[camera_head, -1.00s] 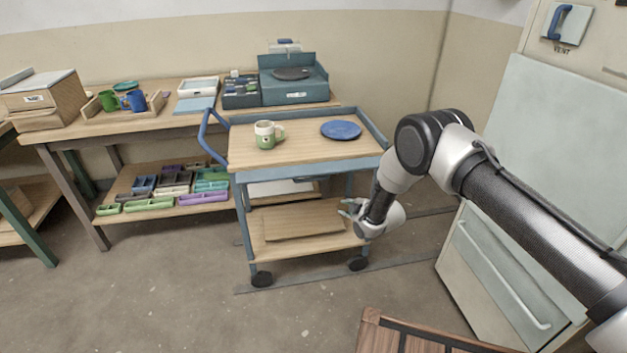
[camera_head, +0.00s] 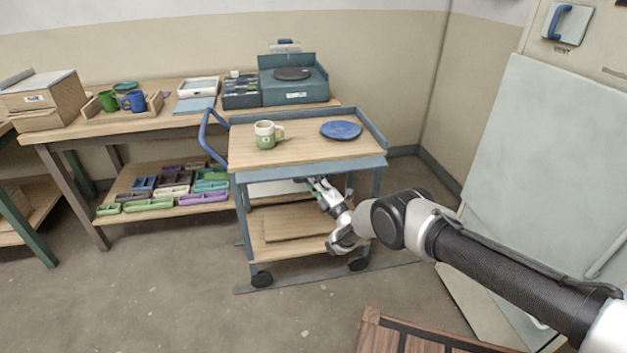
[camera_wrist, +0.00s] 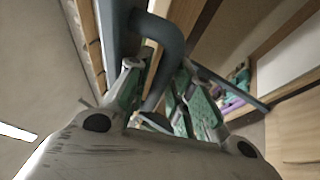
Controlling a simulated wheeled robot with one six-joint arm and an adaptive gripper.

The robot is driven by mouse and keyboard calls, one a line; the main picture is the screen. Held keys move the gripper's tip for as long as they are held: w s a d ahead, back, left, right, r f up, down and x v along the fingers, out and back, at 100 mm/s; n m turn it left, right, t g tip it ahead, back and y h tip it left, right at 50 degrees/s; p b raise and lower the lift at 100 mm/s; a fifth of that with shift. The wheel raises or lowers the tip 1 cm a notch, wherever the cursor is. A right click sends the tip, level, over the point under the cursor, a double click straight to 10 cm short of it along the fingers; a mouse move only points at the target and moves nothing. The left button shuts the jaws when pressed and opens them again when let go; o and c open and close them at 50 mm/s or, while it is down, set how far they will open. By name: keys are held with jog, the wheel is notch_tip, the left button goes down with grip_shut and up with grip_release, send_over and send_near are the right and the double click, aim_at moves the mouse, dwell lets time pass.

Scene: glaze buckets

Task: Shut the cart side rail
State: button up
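The blue cart (camera_head: 243,215) stands with its near-side rail (camera_head: 290,170) hanging down below the top's front edge. The far and right rails stand upright. My gripper (camera_head: 313,182) is just below that near-side rail, in front of the cart's open middle. In the wrist view, the green-padded fingers of my gripper (camera_wrist: 160,95) are apart. A bent blue-grey bar (camera_wrist: 168,38), apparently a handle on the rail, reaches down between them. I cannot tell whether either finger touches it.
A green-and-white mug (camera_head: 264,136) and a blue plate (camera_head: 341,130) stand on the cart top. The lower shelf (camera_head: 280,250) carries a flat board. A workbench (camera_head: 60,133) stands behind at left. A wooden piece (camera_head: 372,335) is at the bottom.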

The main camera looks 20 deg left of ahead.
jog(key=shift+w+a+r, duration=0.1)
jog(key=shift+w+a, duration=0.05)
jog(key=shift+a, duration=0.05)
jog(key=shift+c, duration=0.2)
grip_shut()
